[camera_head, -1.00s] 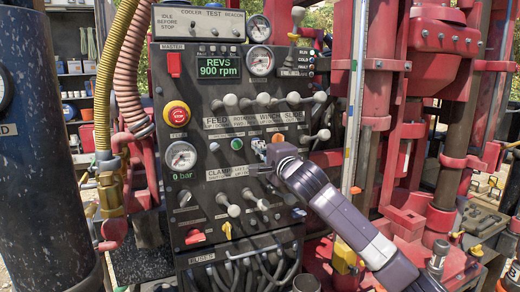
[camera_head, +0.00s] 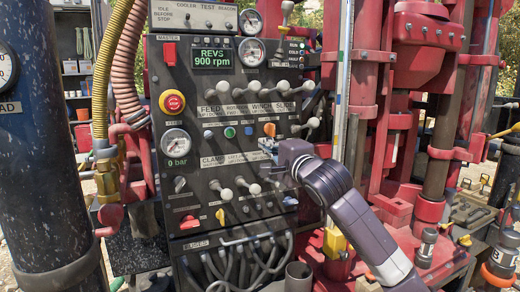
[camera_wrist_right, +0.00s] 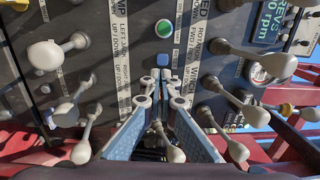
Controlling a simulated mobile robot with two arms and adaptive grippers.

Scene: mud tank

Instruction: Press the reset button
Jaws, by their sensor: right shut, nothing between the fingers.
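The control panel (camera_head: 215,100) is black, with levers, gauges and a row of small buttons. The row has a white button (camera_head: 212,135), a green button (camera_head: 229,132) and a blue button (camera_head: 248,131). Their small labels are unreadable, so I cannot tell which is reset. The wrist view shows the green button (camera_wrist_right: 165,28) and the blue button (camera_wrist_right: 163,60) ahead of the fingertips. My right gripper (camera_head: 268,147) is shut and empty, just below and right of the blue button, under an orange knob (camera_head: 269,130). Contact cannot be told. My left gripper is out of view.
Grey-tipped levers stick out above the buttons (camera_head: 267,87) and below them (camera_head: 240,184), close around my right gripper. A red mushroom button (camera_head: 172,102) with a yellow collar is at the left. A blue-black tank (camera_head: 45,170) and red machinery (camera_head: 400,120) flank the panel.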

